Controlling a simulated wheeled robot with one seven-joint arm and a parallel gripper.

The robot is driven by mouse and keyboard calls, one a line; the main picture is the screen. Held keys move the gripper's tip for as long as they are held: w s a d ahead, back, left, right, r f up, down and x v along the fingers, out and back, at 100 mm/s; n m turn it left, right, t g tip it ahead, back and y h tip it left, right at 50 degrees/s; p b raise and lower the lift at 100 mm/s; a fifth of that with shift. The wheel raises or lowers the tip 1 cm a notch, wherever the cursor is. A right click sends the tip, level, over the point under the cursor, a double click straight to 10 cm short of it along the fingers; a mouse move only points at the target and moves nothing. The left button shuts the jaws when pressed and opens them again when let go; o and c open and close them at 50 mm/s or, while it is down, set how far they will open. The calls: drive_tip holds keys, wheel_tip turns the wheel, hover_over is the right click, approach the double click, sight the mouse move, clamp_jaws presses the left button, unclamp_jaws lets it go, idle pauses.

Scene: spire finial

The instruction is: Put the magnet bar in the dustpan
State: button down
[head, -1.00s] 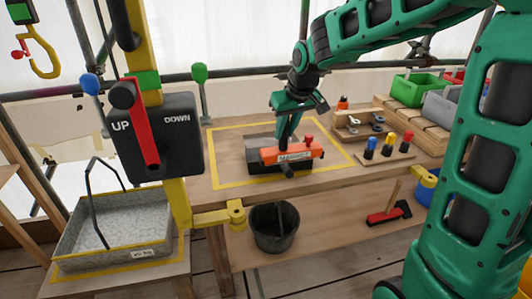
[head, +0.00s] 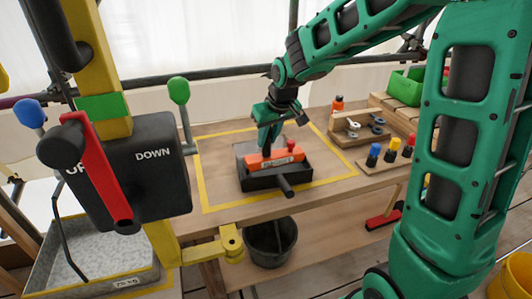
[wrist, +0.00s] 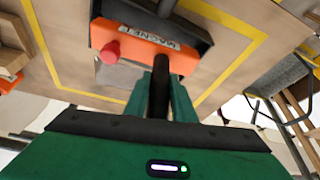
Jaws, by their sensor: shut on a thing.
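The orange magnet bar (head: 277,158), with a red knob, is within the outline of the black dustpan (head: 262,183) on the workbench. Whether the bar rests on the pan floor or hovers just above it cannot be told. The dustpan's dark handle (head: 285,187) points toward the bench front. My gripper (head: 267,148) is above the bar, pointing down. In the wrist view my gripper (wrist: 161,92) is shut on the bar's dark upright handle (wrist: 159,88). The orange bar (wrist: 140,40) lies beyond the fingers there, with part of the dustpan (wrist: 186,22) behind it.
A yellow tape outline (head: 226,205) surrounds the dustpan. To the right are a rack of coloured pegs (head: 385,160) and a green bin (head: 407,86). The black UP/DOWN control box (head: 150,170) stands at left front. A bucket (head: 270,243) sits below the bench.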

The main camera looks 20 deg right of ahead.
sight(268, 146)
drive_tip(key=shift+a+f, duration=0.1)
drive_tip(key=shift+f, duration=2.15)
drive_tip(key=c, duration=1.5)
unclamp_jaws()
drive_tip(key=shift+f, duration=0.1)
drive_tip(key=v, duration=1.2)
